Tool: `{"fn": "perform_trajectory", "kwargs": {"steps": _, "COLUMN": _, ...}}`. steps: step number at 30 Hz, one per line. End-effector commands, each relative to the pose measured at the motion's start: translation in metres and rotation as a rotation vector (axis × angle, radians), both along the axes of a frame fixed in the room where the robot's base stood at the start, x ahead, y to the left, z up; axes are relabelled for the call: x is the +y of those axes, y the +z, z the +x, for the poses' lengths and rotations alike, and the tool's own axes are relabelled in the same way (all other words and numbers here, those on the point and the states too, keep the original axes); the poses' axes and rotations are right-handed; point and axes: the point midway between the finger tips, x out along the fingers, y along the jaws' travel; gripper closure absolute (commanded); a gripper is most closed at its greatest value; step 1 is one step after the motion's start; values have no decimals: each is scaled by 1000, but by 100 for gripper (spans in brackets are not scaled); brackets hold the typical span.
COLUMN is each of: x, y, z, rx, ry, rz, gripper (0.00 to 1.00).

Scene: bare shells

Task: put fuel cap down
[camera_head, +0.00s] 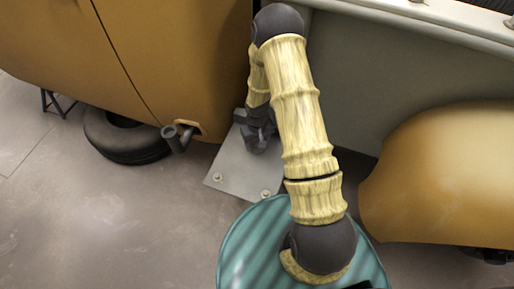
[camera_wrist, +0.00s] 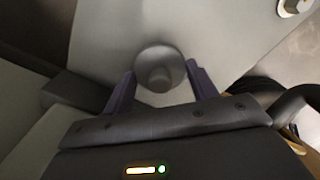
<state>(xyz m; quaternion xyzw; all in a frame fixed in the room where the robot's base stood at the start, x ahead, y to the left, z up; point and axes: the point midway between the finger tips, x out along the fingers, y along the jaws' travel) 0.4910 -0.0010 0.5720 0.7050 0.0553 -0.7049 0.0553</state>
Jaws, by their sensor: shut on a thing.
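In the head view my gripper (camera_head: 258,138) is over the upper right part of the plate (camera_head: 226,169). There the cap is hidden by my gripper and arm.
An open filler pipe (camera_head: 178,136) sticks out of the orange vehicle body (camera_head: 190,60), left of the plate. A tyre (camera_head: 125,140) lies under the body. Bolts (camera_head: 265,193) stand at the plate's corners. Its front left part is clear. An orange fender (camera_head: 445,170) is at right.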

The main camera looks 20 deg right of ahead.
Motion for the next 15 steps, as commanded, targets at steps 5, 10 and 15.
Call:
{"fn": "perform_trajectory", "kwargs": {"steps": 5, "x": 0, "y": 1, "z": 0, "rx": 0, "ry": 0, "rz": 0, "gripper": 64}}
{"fn": "perform_trajectory", "kwargs": {"steps": 10, "x": 0, "y": -11, "z": -1, "rx": 3, "ry": 1, "rz": 0, "gripper": 64}}
{"fn": "perform_trajectory", "kwargs": {"steps": 15, "x": 0, "y": -34, "z": -1, "rx": 2, "ry": 1, "rz": 0, "gripper": 64}}
